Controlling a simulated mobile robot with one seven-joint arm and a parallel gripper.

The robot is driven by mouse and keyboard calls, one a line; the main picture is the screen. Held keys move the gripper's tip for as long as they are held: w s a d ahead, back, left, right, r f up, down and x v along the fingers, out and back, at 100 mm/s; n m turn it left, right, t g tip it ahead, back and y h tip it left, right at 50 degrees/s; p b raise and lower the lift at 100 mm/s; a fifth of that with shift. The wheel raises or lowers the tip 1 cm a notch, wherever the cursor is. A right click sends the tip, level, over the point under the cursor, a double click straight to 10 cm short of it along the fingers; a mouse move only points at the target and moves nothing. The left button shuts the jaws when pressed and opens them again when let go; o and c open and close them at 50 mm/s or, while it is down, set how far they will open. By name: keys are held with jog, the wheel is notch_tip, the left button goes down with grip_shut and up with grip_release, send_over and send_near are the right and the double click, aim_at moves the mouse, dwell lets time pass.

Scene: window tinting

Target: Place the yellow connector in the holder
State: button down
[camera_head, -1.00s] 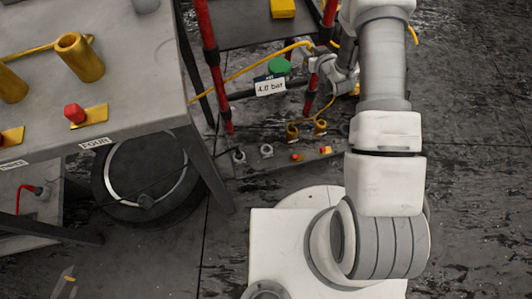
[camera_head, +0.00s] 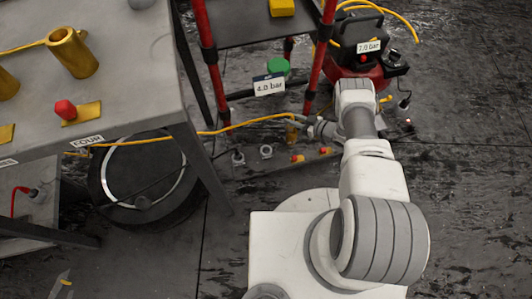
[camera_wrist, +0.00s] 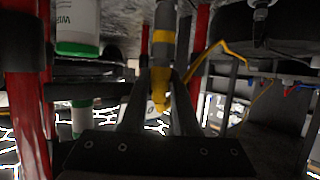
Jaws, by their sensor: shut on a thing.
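The yellow connector (camera_wrist: 162,62), grey with yellow bands and a yellow tip, sits between my gripper's dark fingers (camera_wrist: 160,95) in the wrist view. In the head view, my gripper (camera_head: 304,124) is low beside the red-legged stand, at the far edge of the floor-level rail. A yellow cable (camera_head: 240,127) runs from the left table to it. A yellow ring-like holder (camera_head: 291,135) shows just by the fingertips; a second one is hidden behind my gripper. I cannot tell whether the connector touches the holder.
The rail carries grey rings (camera_head: 266,151) and red-yellow buttons (camera_head: 298,158). A red-legged stand (camera_head: 205,60), a grey table (camera_head: 150,110) and a black round drum (camera_head: 145,180) stand left. A black-and-red compressor (camera_head: 360,45) is behind my arm.

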jog(key=s+a+f+b, duration=0.1)
jog(key=a+f, duration=0.2)
jog(key=s+a+f+b, duration=0.2)
jog(key=a+f, duration=0.2)
jog(key=s+a+f+b, duration=0.1)
jog(key=s+a+f, duration=0.1)
jog(key=a+f, duration=0.1)
jog(key=shift+s+a+f+b, duration=0.1)
jog(key=shift+a+f+b, duration=0.1)
jog(key=shift+f, duration=0.2)
jog(key=shift+s+a+f+b, duration=0.1)
jog(key=shift+f+b, duration=0.05)
jog(key=shift+f, duration=0.2)
jog(key=shift+r, duration=0.15)
jog(key=c, duration=0.7)
grip_release()
jog(key=shift+d, duration=0.1)
